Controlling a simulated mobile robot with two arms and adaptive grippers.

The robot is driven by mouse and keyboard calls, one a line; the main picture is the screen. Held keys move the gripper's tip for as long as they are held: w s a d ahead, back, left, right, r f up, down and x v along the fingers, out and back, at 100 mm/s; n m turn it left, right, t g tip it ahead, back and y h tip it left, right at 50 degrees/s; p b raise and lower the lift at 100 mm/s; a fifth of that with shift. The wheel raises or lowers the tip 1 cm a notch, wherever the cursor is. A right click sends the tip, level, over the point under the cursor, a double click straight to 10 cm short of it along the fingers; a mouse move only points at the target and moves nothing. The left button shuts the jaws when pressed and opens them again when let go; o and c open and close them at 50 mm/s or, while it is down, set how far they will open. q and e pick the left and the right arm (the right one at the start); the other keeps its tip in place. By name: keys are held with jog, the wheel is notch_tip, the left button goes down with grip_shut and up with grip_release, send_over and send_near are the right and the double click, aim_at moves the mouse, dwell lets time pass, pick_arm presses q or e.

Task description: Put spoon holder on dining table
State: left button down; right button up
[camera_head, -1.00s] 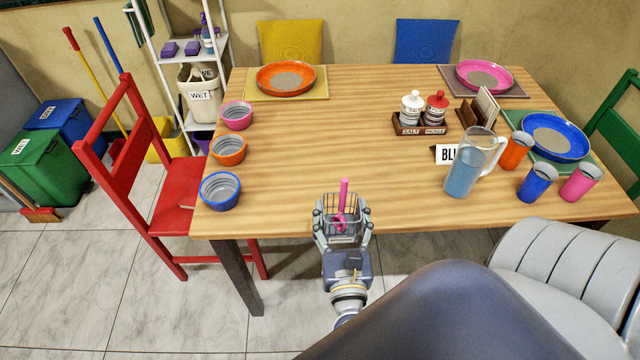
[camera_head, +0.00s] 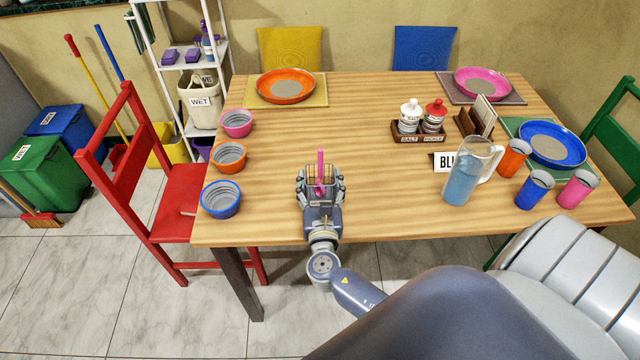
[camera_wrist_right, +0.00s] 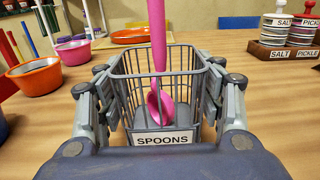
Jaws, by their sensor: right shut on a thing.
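The spoon holder (camera_wrist_right: 187,108) is a grey wire basket with a "SPOONS" label, holding a pink spoon (camera_wrist_right: 157,60). It also shows small in the head view (camera_head: 321,171). My right gripper (camera_head: 320,182) is shut on it, with a finger on each side of the basket in the right wrist view. The holder is upright over the front part of the wooden dining table (camera_head: 370,205). I cannot tell whether its base touches the tabletop. My left gripper is not in view.
Three bowls (camera_head: 221,198) line the left edge. A salt and pickle rack (camera_head: 418,139), a water jug (camera_head: 467,175) and several cups (camera_head: 535,188) stand to the right. Plates (camera_head: 285,87) lie at the back and right. The table's middle is clear.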

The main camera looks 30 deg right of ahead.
jog(key=shift+f, duration=0.3)
jog(key=shift+f, duration=0.1)
jog(key=o, duration=1)
jog(key=shift+o, duration=0.7)
